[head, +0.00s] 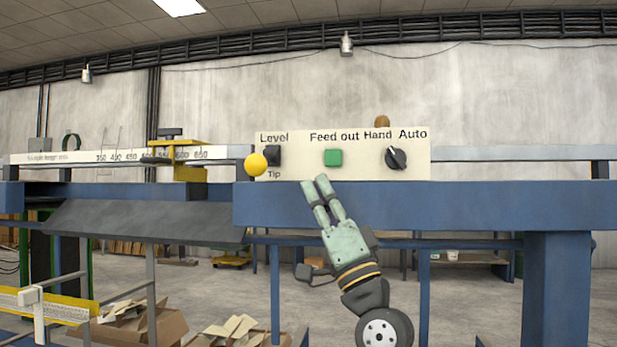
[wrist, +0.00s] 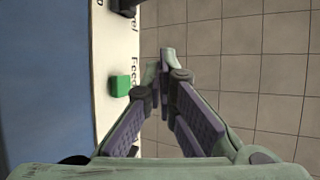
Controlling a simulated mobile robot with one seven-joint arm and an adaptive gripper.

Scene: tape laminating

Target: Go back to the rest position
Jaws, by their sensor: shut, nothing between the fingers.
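My gripper (head: 314,184) is shut and empty. In the head view it points up, with its fingertips just below the lower edge of the control panel (head: 300,150), under the green button (head: 333,157). In the wrist view my gripper (wrist: 163,55) has its fingertips together, and the green button (wrist: 120,86) is to their left, apart from them. The gap in depth between fingertips and panel is hard to tell.
Cardboard boxes (head: 150,322) stand on the floor at lower left. The floor right of the fingers is clear in the wrist view.

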